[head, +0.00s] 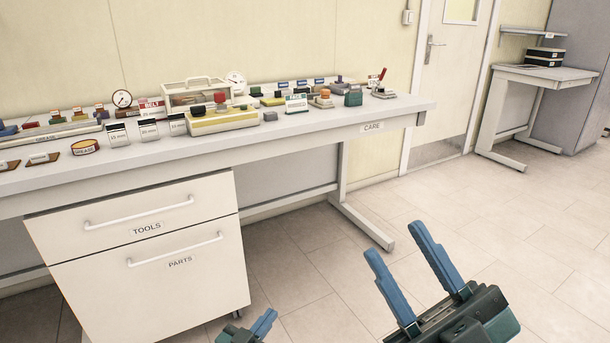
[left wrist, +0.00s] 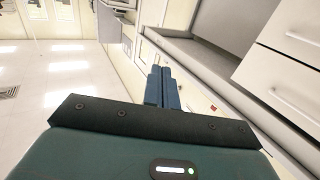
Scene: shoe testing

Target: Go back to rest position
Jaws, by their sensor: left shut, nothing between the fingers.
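My left gripper (head: 267,316) shows at the bottom edge of the head view, in front of the drawer cabinet, with its blue fingers together and nothing between them. Its shut fingers also show in the left wrist view (left wrist: 161,72). My right gripper (head: 395,240) is to the right of it, over the floor, with its two blue fingers spread apart and nothing between them. Both grippers appear apart from the bench.
A long bench (head: 290,128) holds gauges, blocks, labelled cards and a clear case (head: 196,92). Below it is a cabinet (head: 155,270) with drawers marked TOOLS and PARTS. A smaller table (head: 545,74) stands by the door (head: 445,90). The tiled floor (head: 480,195) is clear.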

